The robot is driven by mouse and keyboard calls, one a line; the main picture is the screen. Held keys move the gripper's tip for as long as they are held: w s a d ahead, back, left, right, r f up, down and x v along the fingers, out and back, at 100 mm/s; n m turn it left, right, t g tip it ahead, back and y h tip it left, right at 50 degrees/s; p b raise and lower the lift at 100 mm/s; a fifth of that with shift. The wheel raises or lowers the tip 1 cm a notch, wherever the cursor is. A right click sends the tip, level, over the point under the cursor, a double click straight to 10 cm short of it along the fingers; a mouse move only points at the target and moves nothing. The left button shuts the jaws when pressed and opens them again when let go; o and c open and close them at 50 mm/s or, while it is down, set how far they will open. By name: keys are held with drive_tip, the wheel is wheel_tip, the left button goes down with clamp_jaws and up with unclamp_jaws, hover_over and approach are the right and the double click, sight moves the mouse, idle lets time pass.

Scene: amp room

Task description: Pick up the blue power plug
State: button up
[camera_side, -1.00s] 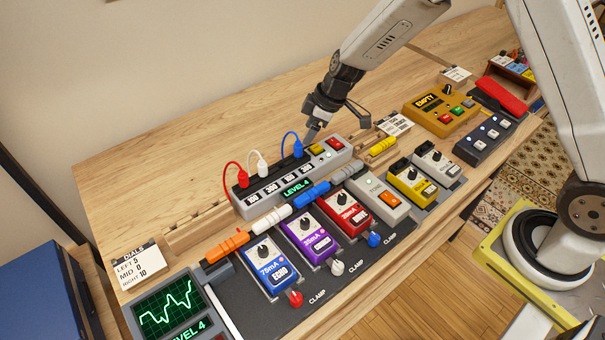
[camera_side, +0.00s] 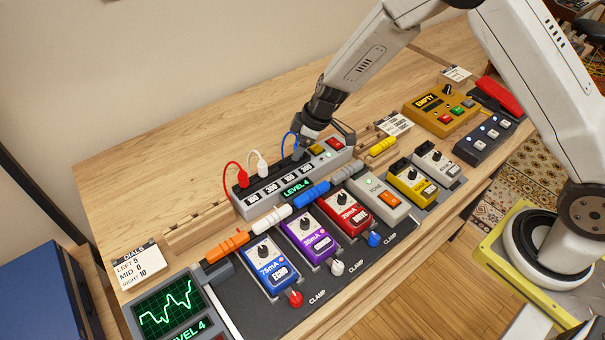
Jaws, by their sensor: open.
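The blue power plug (camera_side: 298,153) sits in the power strip (camera_side: 264,197), at the right end of its row of plugs, with a blue cable looping up from it. A white plug (camera_side: 262,168) and a red plug (camera_side: 243,179) sit to its left in the same strip. My gripper (camera_side: 303,147) is open and lowered over the strip, right at the blue plug. Part of the plug and its cable are hidden by the fingers. I cannot tell whether the fingers touch the plug.
Blue, purple and red pedals (camera_side: 311,238) stand in front of the strip. Orange, white and blue jack plugs (camera_side: 311,194) lie between. A yellow jack (camera_side: 382,146) lies right of the strip. The desk behind the strip (camera_side: 200,165) is clear.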

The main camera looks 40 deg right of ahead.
drive_tip(key=shift+w+a+f, duration=0.1)
drive_tip(key=shift+a+f, duration=0.05)
drive_tip(key=shift+f, duration=0.3)
clamp_jaws()
